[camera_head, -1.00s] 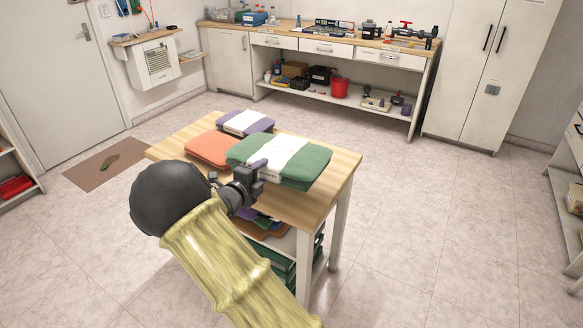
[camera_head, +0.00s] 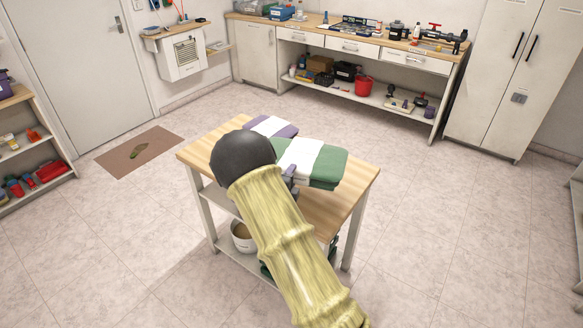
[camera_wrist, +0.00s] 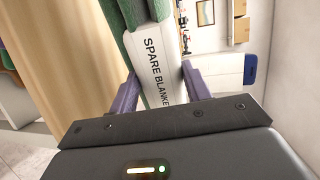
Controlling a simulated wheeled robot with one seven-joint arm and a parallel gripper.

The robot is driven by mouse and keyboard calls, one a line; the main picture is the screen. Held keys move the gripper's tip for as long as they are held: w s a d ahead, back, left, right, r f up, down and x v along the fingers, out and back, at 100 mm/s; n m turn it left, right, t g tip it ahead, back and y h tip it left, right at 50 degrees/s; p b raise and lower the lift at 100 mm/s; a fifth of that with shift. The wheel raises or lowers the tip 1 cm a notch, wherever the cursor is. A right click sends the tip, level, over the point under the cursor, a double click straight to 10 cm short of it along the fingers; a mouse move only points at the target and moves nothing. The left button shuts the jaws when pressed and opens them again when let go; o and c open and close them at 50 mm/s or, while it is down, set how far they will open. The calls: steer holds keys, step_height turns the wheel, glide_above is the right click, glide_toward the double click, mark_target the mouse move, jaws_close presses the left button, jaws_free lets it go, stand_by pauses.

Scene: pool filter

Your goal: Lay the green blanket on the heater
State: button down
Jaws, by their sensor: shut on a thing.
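The green blanket (camera_head: 325,167) is folded, with a white band around it, at the right of the wooden table top. In the wrist view its band (camera_wrist: 158,65), lettered "SPARE BLANKE...", lies between the purple fingers of my gripper (camera_wrist: 161,80), which is shut on the blanket's near edge. In the head view my gripper (camera_head: 290,177) is mostly hidden behind my arm. I cannot tell whether the blanket is clear of the table. A white wall unit with a grille, apparently the heater (camera_head: 182,56), is at the upper left, well apart from the blanket.
A purple blanket (camera_head: 270,126) with a white band lies behind the green one. The wooden table (camera_head: 355,180) has a lower shelf holding a pot (camera_head: 243,236). A brown mat (camera_head: 140,152) lies by the door. Open floor lies between the table and the wall unit.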

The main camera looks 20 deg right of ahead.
steer(key=s+a+r+n+t+y+p, duration=0.2)
steer(key=s+y+p, duration=0.6)
steer(key=p, duration=1.1)
steer(key=a+r+n, duration=0.2)
steer(key=a+n, duration=0.1)
steer(key=n, duration=0.1)
steer(key=shift+a+r+n+t+y, duration=0.3)
steer(key=shift+a+r+y, duration=0.05)
steer(key=shift+r+y, duration=0.05)
